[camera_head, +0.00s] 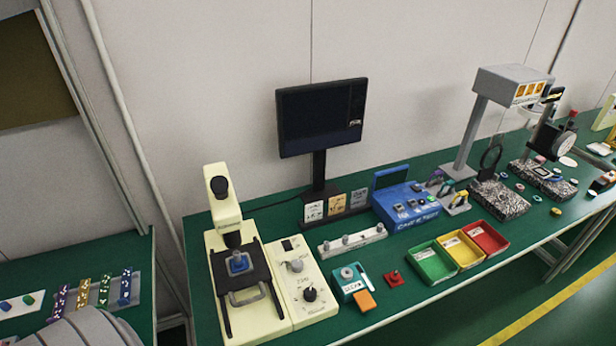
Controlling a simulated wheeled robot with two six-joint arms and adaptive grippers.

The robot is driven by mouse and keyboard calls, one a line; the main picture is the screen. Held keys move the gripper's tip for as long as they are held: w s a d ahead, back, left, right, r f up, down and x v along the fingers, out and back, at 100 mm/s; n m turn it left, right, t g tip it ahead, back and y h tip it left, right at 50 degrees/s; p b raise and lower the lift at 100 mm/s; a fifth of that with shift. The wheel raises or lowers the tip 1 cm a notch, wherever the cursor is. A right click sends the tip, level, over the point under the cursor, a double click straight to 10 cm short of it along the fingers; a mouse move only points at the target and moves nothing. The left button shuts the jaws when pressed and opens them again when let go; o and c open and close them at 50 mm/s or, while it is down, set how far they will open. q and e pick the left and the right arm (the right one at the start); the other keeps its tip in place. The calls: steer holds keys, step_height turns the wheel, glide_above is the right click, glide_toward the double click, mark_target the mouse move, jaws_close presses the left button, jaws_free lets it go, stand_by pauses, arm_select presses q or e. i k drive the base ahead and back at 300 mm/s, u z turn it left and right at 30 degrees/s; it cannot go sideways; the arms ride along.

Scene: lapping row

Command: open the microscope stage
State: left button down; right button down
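The cream microscope (224,215) stands at the left end of the green bench, with a dark eyepiece or head at its top. Its black stage (256,268) lies below the head, with a blue piece (238,263) on it under the objective. A pale loop-shaped handle (246,296) shows at the stage's front. Dark rails run along both sides of the base. I cannot tell from this view how far the stage is drawn out. Neither of my grippers is in view.
A cream control box with knobs (296,265) adjoins the microscope's right side. A black monitor (321,118) stands behind. Green, yellow and red trays (433,263), a blue case (405,205) and a teal block (348,276) lie further right. A second bench (105,256) is at left.

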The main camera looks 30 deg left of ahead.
mark_target(226, 283)
steer(key=u, duration=1.95)
